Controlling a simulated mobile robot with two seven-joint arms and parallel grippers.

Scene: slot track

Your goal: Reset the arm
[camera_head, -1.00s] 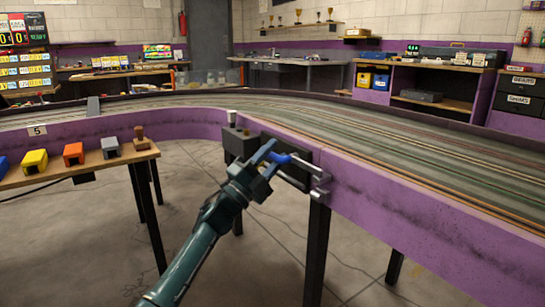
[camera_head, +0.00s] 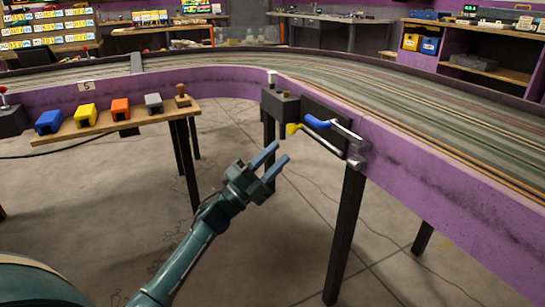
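My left gripper (camera_head: 272,162) is in the middle of the head view, its two blue fingers spread apart with nothing between them. It hangs over the floor, below and left of a lever with a blue grip (camera_head: 317,122) on the purple track side. A second lever with a yellow grip (camera_head: 293,129) sits just below the blue one. Both levers run to a metal pivot (camera_head: 356,158) at the right. My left gripper is apart from both levers. My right gripper is not in view.
A wooden shelf (camera_head: 65,136) at the left holds blue, yellow, orange and grey blocks and a wooden stamp-like piece (camera_head: 182,96). The purple-sided slot track (camera_head: 420,150) curves behind. A dark box (camera_head: 281,103) adjoins the levers. Open floor lies below.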

